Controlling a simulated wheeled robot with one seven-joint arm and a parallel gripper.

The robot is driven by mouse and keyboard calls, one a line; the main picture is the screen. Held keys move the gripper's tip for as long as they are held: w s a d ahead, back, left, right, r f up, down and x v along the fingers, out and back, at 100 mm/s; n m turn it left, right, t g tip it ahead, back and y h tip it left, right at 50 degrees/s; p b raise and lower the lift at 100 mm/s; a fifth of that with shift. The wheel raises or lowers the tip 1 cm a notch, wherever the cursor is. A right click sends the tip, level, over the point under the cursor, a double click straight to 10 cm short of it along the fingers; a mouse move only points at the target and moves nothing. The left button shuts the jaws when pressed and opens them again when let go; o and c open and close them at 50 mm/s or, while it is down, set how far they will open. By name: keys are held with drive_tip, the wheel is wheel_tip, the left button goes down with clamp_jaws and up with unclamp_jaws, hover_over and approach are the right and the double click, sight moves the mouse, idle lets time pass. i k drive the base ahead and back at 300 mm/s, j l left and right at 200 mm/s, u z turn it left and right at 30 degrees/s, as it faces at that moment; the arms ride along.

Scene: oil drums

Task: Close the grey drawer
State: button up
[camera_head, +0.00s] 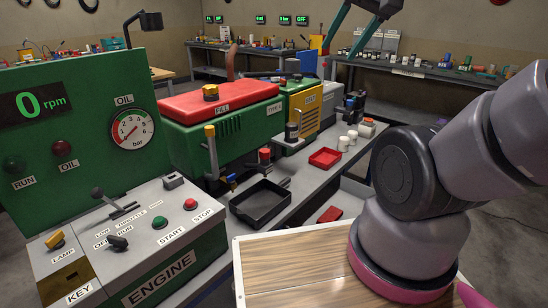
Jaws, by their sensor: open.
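A light grey open-topped shape (352,188) juts out below the right edge of the grey workbench. It looks like the grey drawer, pulled out, but my arm and the wooden top in front hide part of it. A red object (330,214) shows at its near end. My gripper (340,53) hangs at the top of the picture with two teal fingers apart, empty. It appears high above the bench and away from the drawer, touching nothing.
The workbench carries a black tray (260,204), a red tray (325,158), small white containers and a green engine (225,115). A green gauge panel and engine console (130,235) stand at left. A wooden top (290,262) lies in front. Bare floor shows at right.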

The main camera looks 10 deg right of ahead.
sight(348, 195)
drive_tip(key=k+z, duration=0.35)
drive_tip(key=k+l+z, duration=0.1)
drive_tip(key=z, duration=0.3)
